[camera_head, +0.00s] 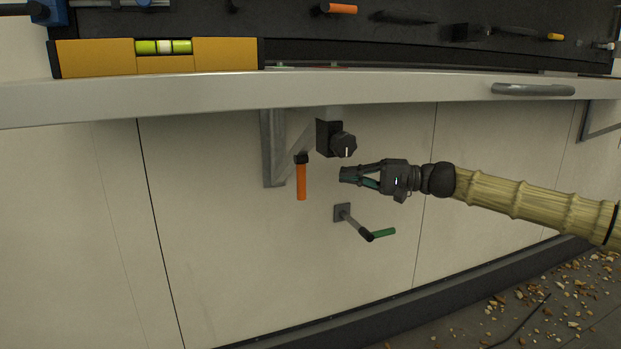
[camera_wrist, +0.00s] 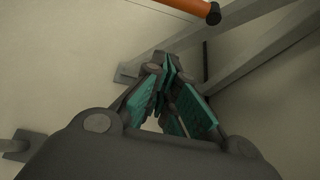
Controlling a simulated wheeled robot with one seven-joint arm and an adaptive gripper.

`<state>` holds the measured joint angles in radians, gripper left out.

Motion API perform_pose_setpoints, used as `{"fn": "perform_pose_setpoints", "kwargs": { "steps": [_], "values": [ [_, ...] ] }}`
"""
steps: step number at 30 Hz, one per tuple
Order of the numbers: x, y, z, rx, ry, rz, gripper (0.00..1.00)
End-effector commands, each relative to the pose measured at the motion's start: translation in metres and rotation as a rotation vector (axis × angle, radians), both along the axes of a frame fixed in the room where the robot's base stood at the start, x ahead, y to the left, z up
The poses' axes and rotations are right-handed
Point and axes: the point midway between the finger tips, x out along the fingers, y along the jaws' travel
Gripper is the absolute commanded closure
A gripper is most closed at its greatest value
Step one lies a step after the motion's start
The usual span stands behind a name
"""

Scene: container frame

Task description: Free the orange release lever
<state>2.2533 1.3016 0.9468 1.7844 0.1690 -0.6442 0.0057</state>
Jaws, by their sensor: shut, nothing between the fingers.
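The orange release lever (camera_head: 301,180) hangs straight down from a dark pivot under the bench, beside a grey bracket. In the wrist view its orange bar (camera_wrist: 182,6) crosses the top edge, with a dark end. My gripper (camera_head: 345,174) is shut and empty, to the right of the lever and apart from it in the head view. It also shows in the wrist view (camera_wrist: 165,62), fingertips together. A dark knob (camera_head: 343,145) with a white mark sits on a black block just above my gripper. Whatever holds the lever cannot be made out.
A crank with a green handle (camera_head: 383,233) sticks out of the panel below my gripper. The grey bracket (camera_head: 273,150) stands left of the lever. The bench edge (camera_head: 400,88) runs overhead, with a yellow spirit level (camera_head: 95,58) on top. The panel left of the lever is clear.

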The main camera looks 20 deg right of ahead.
Motion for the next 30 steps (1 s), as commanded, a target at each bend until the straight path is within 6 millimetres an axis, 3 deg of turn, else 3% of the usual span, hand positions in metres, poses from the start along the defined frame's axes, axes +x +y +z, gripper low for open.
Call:
{"fn": "perform_pose_setpoints", "kwargs": {
  "steps": [8, 22, 29, 30],
  "values": [
    [0.006, 0.011, -0.002, -0.001, 0.000, 0.005, 1.00],
    [0.037, 0.069, -0.004, -0.002, 0.001, 0.001, 1.00],
    [0.049, 0.090, -0.003, 0.000, 0.001, 0.001, 1.00],
    [0.043, 0.089, -0.002, 0.001, 0.000, 0.000, 1.00]
  ]
}}
